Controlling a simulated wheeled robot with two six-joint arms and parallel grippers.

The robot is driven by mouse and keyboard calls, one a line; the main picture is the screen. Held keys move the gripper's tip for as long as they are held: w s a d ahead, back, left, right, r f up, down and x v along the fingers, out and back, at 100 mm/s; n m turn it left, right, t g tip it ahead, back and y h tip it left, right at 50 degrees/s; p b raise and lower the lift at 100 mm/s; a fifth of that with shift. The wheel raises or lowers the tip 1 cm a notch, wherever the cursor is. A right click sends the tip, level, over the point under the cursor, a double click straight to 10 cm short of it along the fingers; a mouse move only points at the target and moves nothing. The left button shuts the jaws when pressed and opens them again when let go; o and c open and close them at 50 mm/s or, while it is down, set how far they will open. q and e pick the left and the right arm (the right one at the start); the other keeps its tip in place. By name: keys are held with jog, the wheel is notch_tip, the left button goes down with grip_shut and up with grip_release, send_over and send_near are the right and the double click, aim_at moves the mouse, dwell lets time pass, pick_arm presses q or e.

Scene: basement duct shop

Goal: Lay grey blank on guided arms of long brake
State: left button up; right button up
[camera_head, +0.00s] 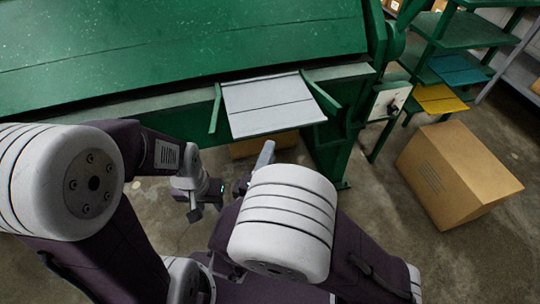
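The grey blank (262,112), a flat light sheet with a thin dark line across it, lies at the front edge of the green long brake (180,38). A green guide arm (215,110) stands at its left and another guide arm (321,93) at its right. What bears the sheet underneath is hidden. My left gripper (205,205) is below and left of the blank, apart from it; its finger opening is unclear. My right gripper (264,156) is mostly hidden behind my white arm joint; one pale finger-like part shows below the blank, and no grip on it is visible.
A cardboard box (455,175) stands on the floor at the right. A green shelf rack (460,30) with a blue sheet (458,70) and a yellow sheet (439,98) is behind it. A switch box (388,101) sits on the brake's right end. Floor between brake and box is clear.

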jog(key=s+d+f+m+g+h, duration=0.1)
jog(key=d+f+m+g+h, duration=0.25)
jog(key=d+g, duration=0.4)
jog(key=s+d+f+m+g+h, duration=0.2)
jog(key=d+f+g+h, duration=0.15)
jog(key=d, duration=0.75)
jog(key=s+d+f+m+g+y, duration=0.4)
jog(key=s+f+m+g+y, duration=0.15)
jog(key=s+g, duration=0.25)
jog(key=w+m+t+y, duration=0.1)
jog(key=y, duration=0.1)
jog(key=w+a+m+y, duration=0.1)
jog(key=w+m, duration=0.1)
jog(key=w+a+f+m+t+y, duration=0.1)
jog(key=y, duration=0.1)
jog(key=shift+w+a+m+t+y, duration=0.2)
jog(key=shift+m+t+y, duration=0.1)
jog(key=shift+y, duration=0.05)
